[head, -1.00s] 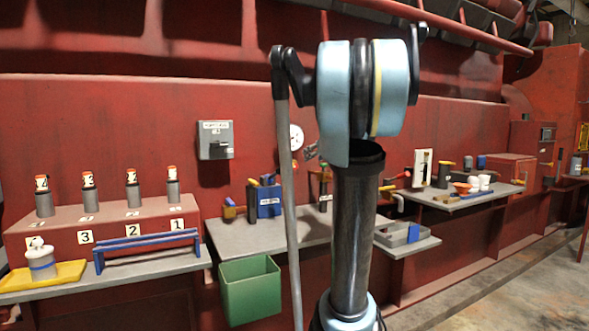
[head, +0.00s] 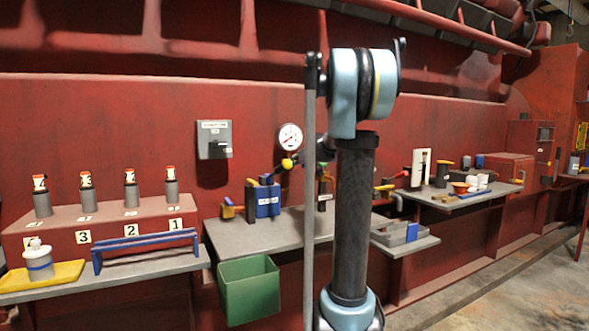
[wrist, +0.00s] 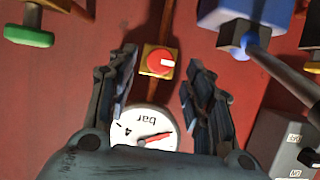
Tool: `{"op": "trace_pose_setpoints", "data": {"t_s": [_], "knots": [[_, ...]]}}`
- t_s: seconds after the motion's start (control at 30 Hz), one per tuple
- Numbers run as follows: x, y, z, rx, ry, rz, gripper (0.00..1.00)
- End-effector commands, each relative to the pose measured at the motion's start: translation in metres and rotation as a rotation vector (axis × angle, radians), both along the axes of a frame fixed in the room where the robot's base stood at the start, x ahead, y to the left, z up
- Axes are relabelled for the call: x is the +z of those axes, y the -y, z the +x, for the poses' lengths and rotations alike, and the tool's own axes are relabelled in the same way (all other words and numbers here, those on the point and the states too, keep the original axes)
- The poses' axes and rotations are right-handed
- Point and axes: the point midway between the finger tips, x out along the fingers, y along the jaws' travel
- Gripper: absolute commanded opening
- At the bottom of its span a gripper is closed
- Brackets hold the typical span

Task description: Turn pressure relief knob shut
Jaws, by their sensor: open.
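A round red knob (wrist: 160,62) with a white mark sits on a yellow square base on the red wall in the wrist view. My gripper (wrist: 163,70) is open, with one dark finger on each side of the knob in the picture. The fingers look apart from the knob; I cannot tell how far off it is. A white gauge (wrist: 145,131) marked "bar", with a red needle, appears upside down beside the knob. In the head view the gauge (head: 290,137) is on the wall, and my arm largely hides my gripper.
In the wrist view, a green knob (wrist: 28,36) is at upper left, a blue block (wrist: 240,14) and a dark rod with a blue end at upper right, and a grey box (wrist: 285,145) at lower right. A grey bench (head: 235,238) with several items stands below the gauge.

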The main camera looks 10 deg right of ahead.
Motion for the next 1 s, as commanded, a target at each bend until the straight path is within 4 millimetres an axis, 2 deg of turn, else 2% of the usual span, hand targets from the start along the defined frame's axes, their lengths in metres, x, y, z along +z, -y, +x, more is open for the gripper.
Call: {"op": "trace_pose_setpoints", "data": {"t_s": [0.1, 0.3, 0.7, 0.9, 1.0], "knots": [[-0.006, -0.005, 0.014, 0.0, 0.0, -0.001, 0.47], [-0.012, -0.009, 0.027, 0.0, 0.0, 0.0, 0.47], [-0.014, -0.009, 0.031, -0.002, 0.0, 0.0, 0.47], [-0.014, -0.008, 0.031, -0.002, 0.0, 0.0, 0.03], [-0.014, -0.008, 0.031, -0.002, 0.0, 0.0, 0.03]]}}
